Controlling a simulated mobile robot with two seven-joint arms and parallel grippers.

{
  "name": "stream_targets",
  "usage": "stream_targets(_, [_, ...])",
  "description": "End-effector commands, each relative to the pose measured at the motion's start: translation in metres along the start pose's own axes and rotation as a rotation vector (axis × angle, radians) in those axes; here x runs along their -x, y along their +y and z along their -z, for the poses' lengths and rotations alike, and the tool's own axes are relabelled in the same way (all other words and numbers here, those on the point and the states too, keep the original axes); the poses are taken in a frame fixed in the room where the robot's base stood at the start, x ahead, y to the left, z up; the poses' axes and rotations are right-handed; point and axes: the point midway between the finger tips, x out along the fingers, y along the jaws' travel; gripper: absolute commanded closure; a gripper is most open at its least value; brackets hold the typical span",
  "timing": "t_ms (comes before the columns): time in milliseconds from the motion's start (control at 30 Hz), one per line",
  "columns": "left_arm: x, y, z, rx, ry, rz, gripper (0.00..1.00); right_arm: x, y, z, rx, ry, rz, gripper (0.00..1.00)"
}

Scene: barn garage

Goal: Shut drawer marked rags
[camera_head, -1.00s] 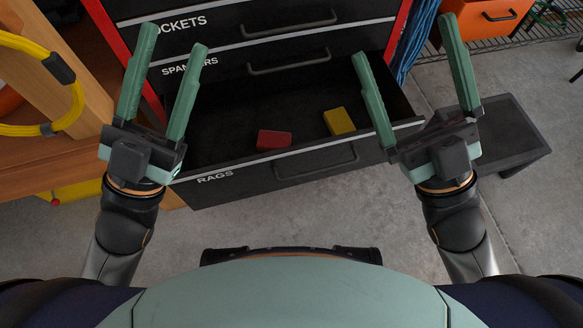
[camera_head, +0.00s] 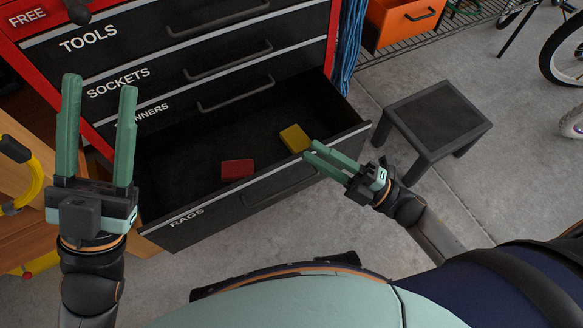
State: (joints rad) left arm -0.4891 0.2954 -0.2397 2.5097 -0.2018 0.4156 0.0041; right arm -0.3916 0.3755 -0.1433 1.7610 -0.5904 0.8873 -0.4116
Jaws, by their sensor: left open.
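The drawer marked RAGS (camera_head: 187,225) is pulled out at the bottom of a red and black tool cabinet. A red block (camera_head: 237,169) and a yellow block (camera_head: 295,138) lie inside it. My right gripper (camera_head: 309,151) is open and turned sideways, its fingers pointing left at the right part of the drawer's front edge. I cannot tell whether they touch it. The drawer's handle (camera_head: 280,186) is just left of and below those fingers. My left gripper (camera_head: 100,84) is open and empty, left of the drawer, pointing up the picture.
Drawers marked TOOLS (camera_head: 88,38), SOCKETS (camera_head: 118,82) and one partly hidden by my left gripper look shut above. A black stool (camera_head: 435,120) stands right of the drawer. An orange bin (camera_head: 402,20) is on a wire shelf. A wooden bench is at left. Concrete floor is clear in front.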

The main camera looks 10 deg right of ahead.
Motion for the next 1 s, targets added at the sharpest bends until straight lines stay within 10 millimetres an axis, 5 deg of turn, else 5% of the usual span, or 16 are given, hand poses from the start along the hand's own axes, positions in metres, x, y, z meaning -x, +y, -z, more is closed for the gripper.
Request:
stream_targets(200, [-0.011, -0.007, 0.013, -0.021, 0.007, 0.0, 0.5, 0.071, -0.071, -0.022, 0.175, 0.064, 0.239, 0.96])
stream_targets(433, [-0.013, -0.01, 0.014, -0.032, 0.005, 0.001, 0.5, 0.107, -0.098, -0.024, 0.225, 0.112, 0.331, 1.0])
stream_targets(667, [-0.011, -0.009, 0.013, -0.029, 0.005, 0.002, 0.5, 0.087, -0.108, -0.022, 0.227, 0.115, 0.332, 1.0])
stream_targets(1000, [-0.005, -0.005, 0.007, -0.006, 0.002, 0.005, 0.5, 0.019, -0.133, -0.017, 0.226, 0.113, 0.331, 1.0])
